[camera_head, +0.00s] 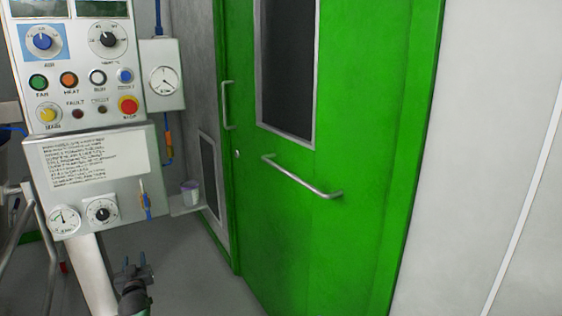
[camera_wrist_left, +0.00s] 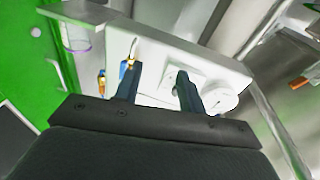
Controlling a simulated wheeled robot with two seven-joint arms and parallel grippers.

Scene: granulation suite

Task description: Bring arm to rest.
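My left gripper (camera_head: 134,264) shows low in the head view, pointing up, in front of the control panel's post and below its lower box. In the left wrist view its two dark fingers (camera_wrist_left: 157,72) stand apart with nothing between them, so it is open and empty. The lower box of the panel (camera_wrist_left: 190,50) shows beyond the fingertips, apart from them as far as I can tell. My right arm and gripper are not in view.
The control panel (camera_head: 75,75) with knobs and buttons stands at the left. A green door (camera_head: 360,130) with a horizontal bar handle (camera_head: 300,178) fills the middle. A small shelf (camera_head: 187,208) holds a cup (camera_head: 190,192). Grey floor (camera_head: 190,275) lies clear before the door.

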